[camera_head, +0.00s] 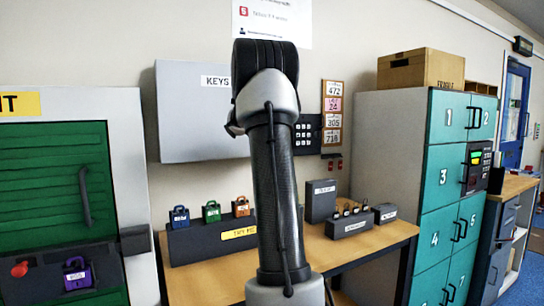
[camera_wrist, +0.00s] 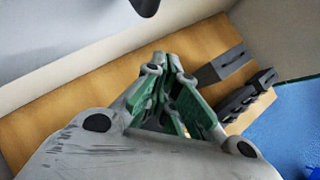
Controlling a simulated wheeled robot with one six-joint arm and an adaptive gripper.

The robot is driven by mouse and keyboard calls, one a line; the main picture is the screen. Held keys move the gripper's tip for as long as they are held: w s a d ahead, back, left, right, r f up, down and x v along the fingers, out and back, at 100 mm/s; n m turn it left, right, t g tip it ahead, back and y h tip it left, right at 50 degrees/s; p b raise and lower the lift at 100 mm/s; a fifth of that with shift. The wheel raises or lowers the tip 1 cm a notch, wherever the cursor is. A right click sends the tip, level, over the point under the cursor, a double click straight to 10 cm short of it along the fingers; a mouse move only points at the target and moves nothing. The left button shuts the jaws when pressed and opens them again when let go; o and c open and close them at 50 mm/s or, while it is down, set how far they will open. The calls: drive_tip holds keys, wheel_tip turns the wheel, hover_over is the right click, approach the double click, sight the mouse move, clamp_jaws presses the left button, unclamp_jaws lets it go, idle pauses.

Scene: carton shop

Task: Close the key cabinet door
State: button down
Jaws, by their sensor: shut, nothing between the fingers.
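The key cabinet (camera_head: 190,125) is a grey box on the wall with a white KEYS label on its front. My upright arm covers its right part, so I cannot tell how far its door stands open. A black keypad shows just right of my arm. My gripper (camera_wrist: 167,58) shows in the wrist view with its green-sided fingers together and nothing between them. It is over the wooden table there, apart from anything I can make out. The gripper cannot be made out in the head view.
The wooden table (camera_head: 213,284) below the cabinet holds a grey rack with several coloured padlocks and some dark boxes. A green-doored unit (camera_head: 52,150) stands at left. Teal lockers (camera_head: 440,180) stand at right with a cardboard box (camera_head: 420,69) on top.

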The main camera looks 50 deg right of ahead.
drive_tip(key=s+a+r, duration=0.2)
drive_tip(key=s+r, duration=0.4)
drive_tip(key=shift+s+a+r, duration=0.15)
drive_tip(key=shift+r, duration=0.25)
